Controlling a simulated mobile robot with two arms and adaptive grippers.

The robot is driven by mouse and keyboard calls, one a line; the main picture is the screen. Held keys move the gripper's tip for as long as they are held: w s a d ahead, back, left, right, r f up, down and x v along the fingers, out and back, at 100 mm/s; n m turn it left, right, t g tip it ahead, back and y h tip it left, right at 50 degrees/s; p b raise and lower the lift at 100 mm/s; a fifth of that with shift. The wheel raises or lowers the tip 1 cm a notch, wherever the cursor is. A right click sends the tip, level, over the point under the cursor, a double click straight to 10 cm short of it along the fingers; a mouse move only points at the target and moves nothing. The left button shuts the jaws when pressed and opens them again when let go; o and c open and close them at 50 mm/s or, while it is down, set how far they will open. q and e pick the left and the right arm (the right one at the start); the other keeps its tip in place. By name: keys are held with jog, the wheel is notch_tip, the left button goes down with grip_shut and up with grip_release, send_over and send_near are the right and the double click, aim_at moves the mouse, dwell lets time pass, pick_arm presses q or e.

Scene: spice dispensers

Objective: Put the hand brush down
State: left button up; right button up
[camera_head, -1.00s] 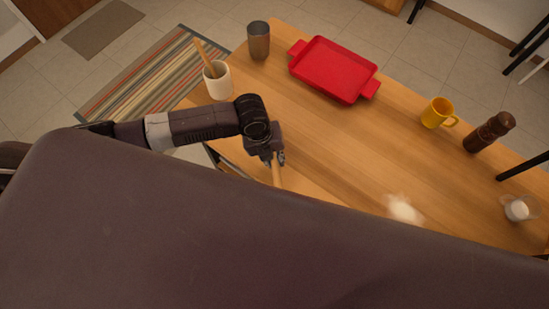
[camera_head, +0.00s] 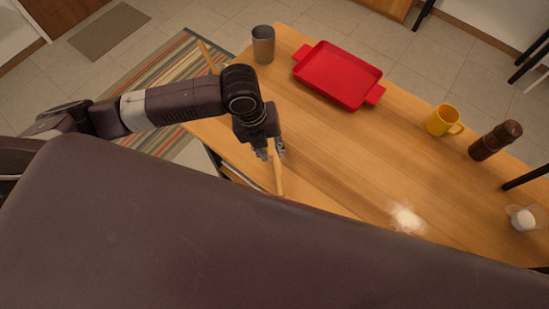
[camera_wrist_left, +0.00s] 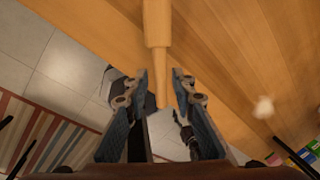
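The hand brush shows as a pale wooden handle (camera_head: 278,177) at the near edge of the table (camera_head: 330,150) in the head view; my own dark body hides its far end. In the left wrist view the handle (camera_wrist_left: 157,45) runs down from the top, its narrow end between and just past my fingertips. My left gripper (camera_head: 270,152) is above the handle's end. In the left wrist view its two fingers (camera_wrist_left: 160,75) stand apart, with a gap on each side of the handle. The bristles are out of sight. My right gripper is not in view.
A white powder patch (camera_head: 407,218) lies on the table right of the brush. A red tray (camera_head: 338,73), a grey cup (camera_head: 263,44), a yellow mug (camera_head: 441,120), a brown mill (camera_head: 495,141) and a glass (camera_head: 524,218) stand farther off. The table's middle is clear.

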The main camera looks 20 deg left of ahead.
pick_arm(q)
jog(key=shift+s+a+r, duration=0.1)
jog(key=shift+a+r, duration=0.05)
jog(key=shift+r, duration=0.55)
jog(key=shift+a+r, duration=0.1)
jog(key=shift+r, duration=0.55)
